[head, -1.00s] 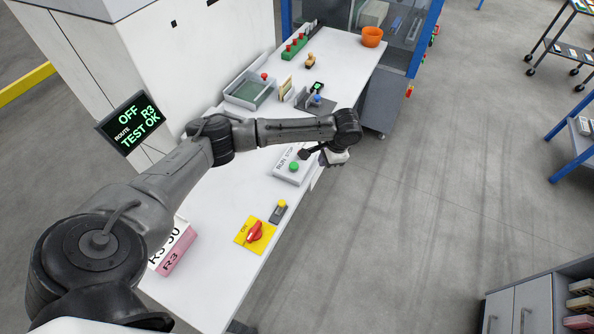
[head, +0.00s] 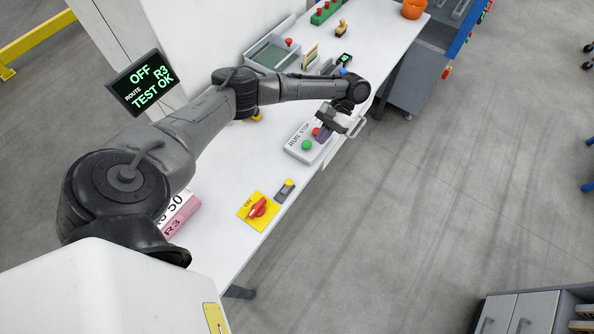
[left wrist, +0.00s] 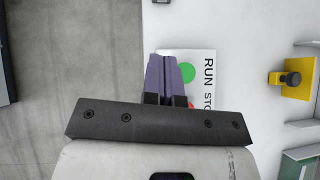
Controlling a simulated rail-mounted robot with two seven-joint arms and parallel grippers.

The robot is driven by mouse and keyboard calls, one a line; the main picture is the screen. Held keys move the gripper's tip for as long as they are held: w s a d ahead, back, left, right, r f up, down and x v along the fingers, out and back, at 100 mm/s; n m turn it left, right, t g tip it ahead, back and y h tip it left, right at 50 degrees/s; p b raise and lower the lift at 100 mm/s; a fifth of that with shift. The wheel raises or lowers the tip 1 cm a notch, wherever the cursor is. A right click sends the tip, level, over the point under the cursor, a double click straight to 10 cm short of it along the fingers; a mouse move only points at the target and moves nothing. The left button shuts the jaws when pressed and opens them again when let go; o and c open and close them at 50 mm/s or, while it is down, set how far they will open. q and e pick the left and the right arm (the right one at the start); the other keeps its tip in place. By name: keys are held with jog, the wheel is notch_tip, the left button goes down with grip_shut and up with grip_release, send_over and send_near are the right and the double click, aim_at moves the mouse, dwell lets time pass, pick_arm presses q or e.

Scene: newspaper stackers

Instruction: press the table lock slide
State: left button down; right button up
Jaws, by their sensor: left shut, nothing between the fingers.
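A small dark slide with a yellow end (head: 285,190), which looks like the table lock slide, lies near the table's front edge, beside the yellow plate with the red rotary switch (head: 257,208). My left gripper (head: 322,136) is shut and empty, fingers pointing down over the stop end of the RUN/STOP box (head: 304,150). It is up and to the right of the slide in the head view, well apart from it. In the left wrist view, the purple fingers (left wrist: 164,72) are together over the RUN/STOP box's edge, partly hiding it. My right gripper is not in view.
The white table (head: 225,225) is clear between the RUN/STOP box and the slide. A pink and white stack (head: 178,213) lies at the near left. A screen (head: 146,82) reads OFF, R3, TEST OK.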

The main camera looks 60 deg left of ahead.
pick_arm(q)
jog(key=shift+f, duration=0.1)
send_near(287, 186)
jog(key=shift+w+f, duration=0.2)
jog(key=shift+f, duration=0.4)
jog(key=shift+w+f, duration=0.2)
jog(key=shift+f, duration=0.4)
jog(key=shift+s+d+f+p, duration=0.1)
jog(key=shift+s+d+p, duration=0.1)
jog(key=shift+s, duration=0.3)
jog(key=shift+s+d+p, duration=0.1)
jog(key=shift+s+d, duration=0.05)
jog(key=shift+s, duration=0.35)
jog(key=shift+s+d+f, duration=0.1)
jog(key=shift+s+d, duration=0.05)
jog(key=shift+s, duration=0.25)
jog(key=shift+s+d+f, duration=0.15)
jog(key=shift+s, duration=0.2)
